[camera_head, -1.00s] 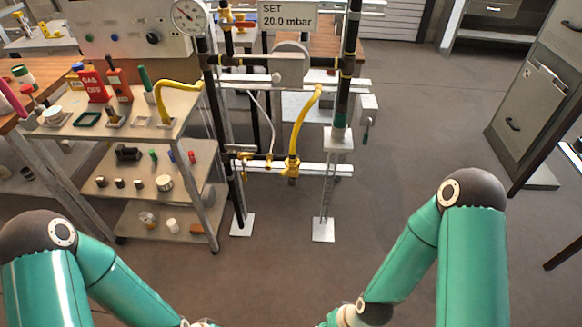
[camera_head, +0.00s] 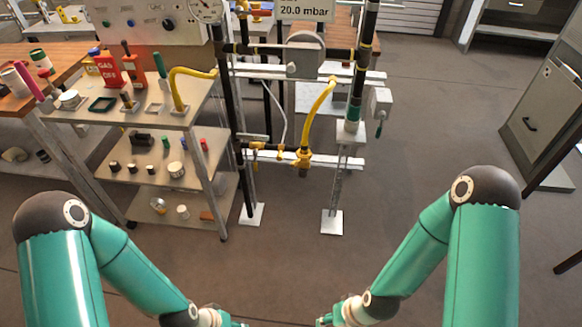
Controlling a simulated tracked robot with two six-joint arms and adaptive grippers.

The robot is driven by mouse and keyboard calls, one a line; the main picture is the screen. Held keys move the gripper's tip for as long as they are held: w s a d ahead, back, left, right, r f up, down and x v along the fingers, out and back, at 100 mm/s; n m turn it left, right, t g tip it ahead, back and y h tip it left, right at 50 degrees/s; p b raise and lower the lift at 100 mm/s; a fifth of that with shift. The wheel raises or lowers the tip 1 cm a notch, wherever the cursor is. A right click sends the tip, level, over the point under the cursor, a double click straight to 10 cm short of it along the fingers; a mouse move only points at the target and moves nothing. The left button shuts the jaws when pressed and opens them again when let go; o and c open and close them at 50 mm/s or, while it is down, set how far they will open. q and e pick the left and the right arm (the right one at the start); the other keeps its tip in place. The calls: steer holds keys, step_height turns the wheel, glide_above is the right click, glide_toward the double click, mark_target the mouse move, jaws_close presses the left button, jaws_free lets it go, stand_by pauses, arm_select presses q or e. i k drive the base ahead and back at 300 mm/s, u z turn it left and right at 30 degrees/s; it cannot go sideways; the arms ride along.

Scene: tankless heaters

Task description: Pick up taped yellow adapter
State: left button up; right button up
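I cannot pick out a taped yellow adapter for certain. A bent yellow hose (camera_head: 179,88) stands on the top shelf of the cart (camera_head: 150,116). Another yellow hose (camera_head: 318,110) runs down the pipe rig to a yellow fitting (camera_head: 303,158). Small parts on the cart are too small to tell tape on. My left gripper (camera_head: 236,322) and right gripper (camera_head: 324,319) are at the bottom edge, only partly in view. Both are low, in front of the cart and the rig, and apart from them. Whether they are open or shut does not show.
A red GAS OFF sign (camera_head: 108,72) and several tools stand on the cart's top shelf; small parts lie on the lower shelves. A wooden bench (camera_head: 30,100) is at the left, a grey cabinet (camera_head: 545,110) at the right. The floor (camera_head: 440,130) right of the rig is clear.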

mark_target(304, 147)
steer(key=u, duration=0.65)
steer(key=i, duration=1.55)
steer(key=z, duration=0.6)
